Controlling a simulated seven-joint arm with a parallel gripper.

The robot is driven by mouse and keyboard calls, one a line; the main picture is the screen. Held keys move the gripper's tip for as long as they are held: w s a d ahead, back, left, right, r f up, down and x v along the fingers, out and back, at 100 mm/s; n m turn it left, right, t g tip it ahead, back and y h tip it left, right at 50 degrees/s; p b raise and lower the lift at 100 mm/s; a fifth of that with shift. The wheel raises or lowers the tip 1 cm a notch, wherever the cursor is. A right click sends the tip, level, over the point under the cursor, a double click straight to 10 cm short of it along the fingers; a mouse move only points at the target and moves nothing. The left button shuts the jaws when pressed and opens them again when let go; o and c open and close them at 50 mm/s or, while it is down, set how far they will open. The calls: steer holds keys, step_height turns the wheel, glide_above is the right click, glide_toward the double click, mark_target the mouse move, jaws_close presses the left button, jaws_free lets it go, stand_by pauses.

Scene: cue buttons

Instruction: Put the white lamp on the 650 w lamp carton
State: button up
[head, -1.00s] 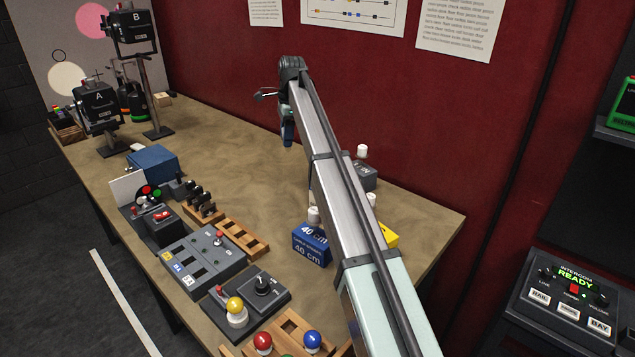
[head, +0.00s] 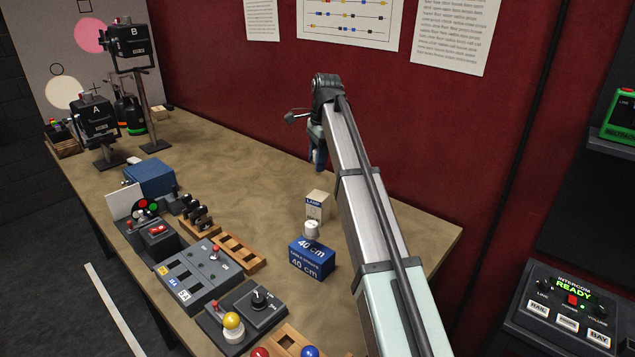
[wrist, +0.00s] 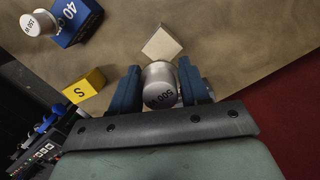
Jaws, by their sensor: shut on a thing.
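My gripper (wrist: 161,88) is shut on a white lamp (wrist: 159,74), a short white cylinder with dark print that seems to read 500 W. In the head view my gripper (head: 318,158) is above the back of the table, near the red wall. A cream carton (head: 317,204) with a blue LAMP label stands on the table behind the blue box; its wattage is too small to read. In the wrist view the carton top (wrist: 161,43) is just beyond the held lamp, apart from it. Another white lamp (head: 311,230), marked 150 W in the wrist view, sits on the blue box.
The blue 40 cm box (head: 312,259) stands in front of the carton. A yellow block (wrist: 85,88) marked S shows in the wrist view; my arm hides that area in the head view. Control panels (head: 195,277) line the table's left edge. The table's middle is clear.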

steer(key=shift+f, duration=3.3)
steer(key=shift+f, duration=0.15)
steer(key=o, duration=1.1)
steer(key=shift+c, duration=0.2)
steer(key=r, duration=0.4)
steer(key=d+r, duration=0.1)
steer(key=r, duration=0.7)
steer(key=shift+w+d+r, duration=0.1)
steer(key=shift+w+d, duration=0.1)
